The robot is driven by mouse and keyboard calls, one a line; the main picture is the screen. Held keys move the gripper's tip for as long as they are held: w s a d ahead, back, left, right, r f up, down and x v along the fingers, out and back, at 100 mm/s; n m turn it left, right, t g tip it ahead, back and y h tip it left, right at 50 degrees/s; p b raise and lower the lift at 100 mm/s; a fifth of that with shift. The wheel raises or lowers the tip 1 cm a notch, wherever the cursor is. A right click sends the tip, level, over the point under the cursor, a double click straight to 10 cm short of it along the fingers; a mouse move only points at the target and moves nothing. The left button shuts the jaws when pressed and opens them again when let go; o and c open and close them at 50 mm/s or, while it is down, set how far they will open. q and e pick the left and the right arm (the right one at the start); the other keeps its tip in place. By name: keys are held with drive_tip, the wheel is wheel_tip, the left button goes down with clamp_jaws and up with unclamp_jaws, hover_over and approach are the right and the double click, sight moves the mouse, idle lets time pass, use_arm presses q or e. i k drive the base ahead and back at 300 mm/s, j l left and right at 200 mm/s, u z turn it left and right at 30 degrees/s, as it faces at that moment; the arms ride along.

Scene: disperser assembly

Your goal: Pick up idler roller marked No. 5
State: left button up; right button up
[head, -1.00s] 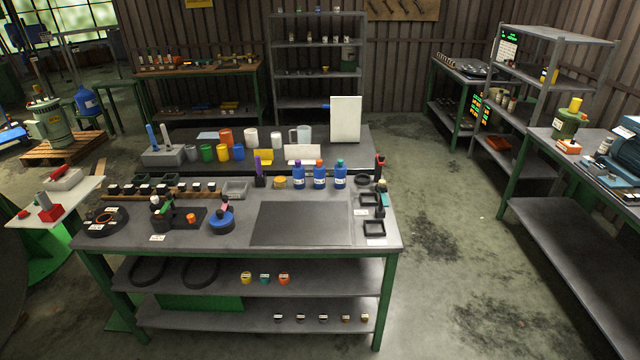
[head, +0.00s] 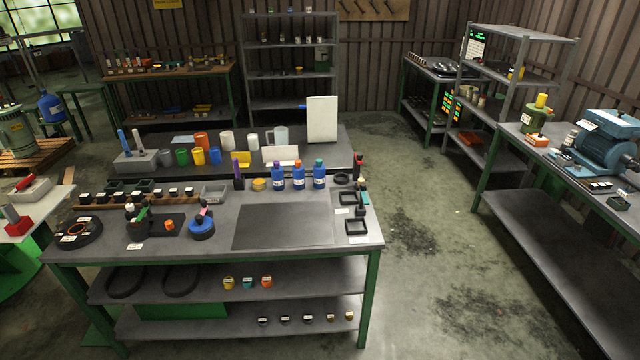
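No roller mark reading No. 5 is legible in the head view. Several small round parts with pale tops, dark and brownish, stand in a row on the bottom shelf (head: 200,322) of the near workbench; the rightmost part (head: 349,315) looks brownish. Yellow (head: 229,283), teal (head: 248,282) and orange (head: 267,281) small labelled parts stand on the shelf above. Several black pieces with white labels (head: 157,196) sit along a wooden rack on the benchtop. I cannot tell which of these is the idler roller. Neither of my grippers is in view.
The near bench (head: 290,253) has green legs and a dark mat (head: 285,225). Blue bottles (head: 298,176) stand at its back edge. Clear floor (head: 430,250) lies to its right, before another bench (head: 545,225) with a blue motor (head: 600,140).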

sight(319, 173)
drive_tip(key=i+l+z, duration=1.1)
drive_tip(key=i+z, duration=0.15)
drive_tip(key=i+l+z, duration=0.1)
drive_tip(key=i+z, duration=0.3)
drive_tip(key=i+u, duration=0.25)
drive_tip(key=i, duration=0.3)
drive_tip(key=i+l+u, duration=0.1)
drive_tip(key=i+u, duration=0.2)
drive_tip(key=i, duration=0.3)
drive_tip(key=i+l+u, duration=0.25)
drive_tip(key=i, duration=0.3)
